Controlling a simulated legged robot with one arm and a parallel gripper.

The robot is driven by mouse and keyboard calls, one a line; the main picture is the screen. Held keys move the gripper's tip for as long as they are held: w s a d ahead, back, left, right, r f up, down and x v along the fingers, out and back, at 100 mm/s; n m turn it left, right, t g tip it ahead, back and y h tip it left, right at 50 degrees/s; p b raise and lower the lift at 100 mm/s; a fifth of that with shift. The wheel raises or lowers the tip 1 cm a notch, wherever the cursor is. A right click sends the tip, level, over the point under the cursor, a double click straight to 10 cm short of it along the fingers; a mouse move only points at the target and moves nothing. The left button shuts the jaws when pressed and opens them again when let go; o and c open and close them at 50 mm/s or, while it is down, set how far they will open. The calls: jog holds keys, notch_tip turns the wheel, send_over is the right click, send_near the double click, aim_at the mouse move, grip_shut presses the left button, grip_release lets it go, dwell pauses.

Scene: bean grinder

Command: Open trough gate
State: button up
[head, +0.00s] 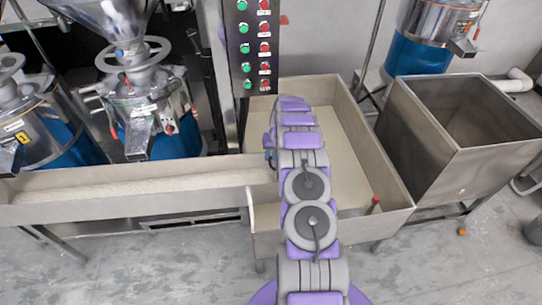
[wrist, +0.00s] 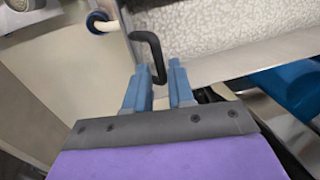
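The long metal trough (head: 230,201) runs from the left into a wider metal bin (head: 395,190), and pale material lies in both. In the wrist view, a black bent handle (wrist: 152,50) stands beside the trough's pale contents (wrist: 220,28). My gripper (wrist: 158,68) has two blue fingers with a gap between them. The lower end of the handle lies between the fingers; I cannot tell whether it touches either one. In the head view my arm covers the gripper and the place where trough and bin meet. The gate plate itself cannot be made out.
A control panel (head: 253,45) with green and red buttons stands behind the bin. Grinders with blue bases (head: 175,140) stand at the left, another machine (head: 420,50) at the back right. An empty-looking metal hopper (head: 465,165) is at the right. Open floor (head: 130,265) lies in front.

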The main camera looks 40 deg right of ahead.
jog(key=p+v, duration=0.2)
jog(key=v, duration=1.5)
jog(key=shift+d+r, duration=0.15)
